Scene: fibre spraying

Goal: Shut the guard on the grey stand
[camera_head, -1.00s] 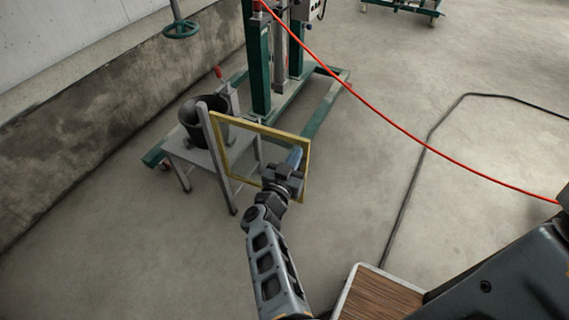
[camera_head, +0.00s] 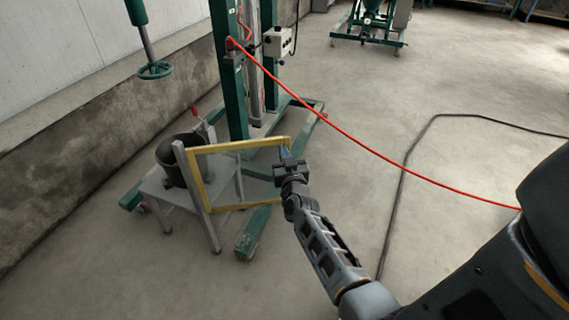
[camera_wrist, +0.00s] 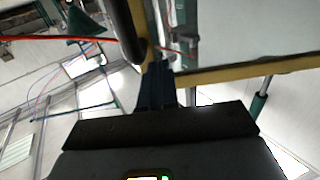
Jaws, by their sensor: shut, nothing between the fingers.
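The guard (camera_head: 237,146) is a yellow-framed clear panel. It hangs from the upright post (camera_head: 194,190) on the grey stand (camera_head: 153,186) and stands swung out to the right, away from the stand's top. A dark pot (camera_head: 170,168) sits on the stand behind the post. My gripper (camera_head: 285,154) is at the guard's free right edge, fingers closed with nothing held. In the wrist view my gripper (camera_wrist: 156,84) lies close against the yellow frame (camera_wrist: 245,70) of the guard. Whether the fingers touch it is hard to tell.
A green column frame (camera_head: 230,80) with floor beams stands behind the guard, one beam (camera_head: 255,232) passing below it. A red hose (camera_head: 350,128) crosses overhead to the right. A dark cable (camera_head: 404,172) lies on open floor at right. A wall runs along the left.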

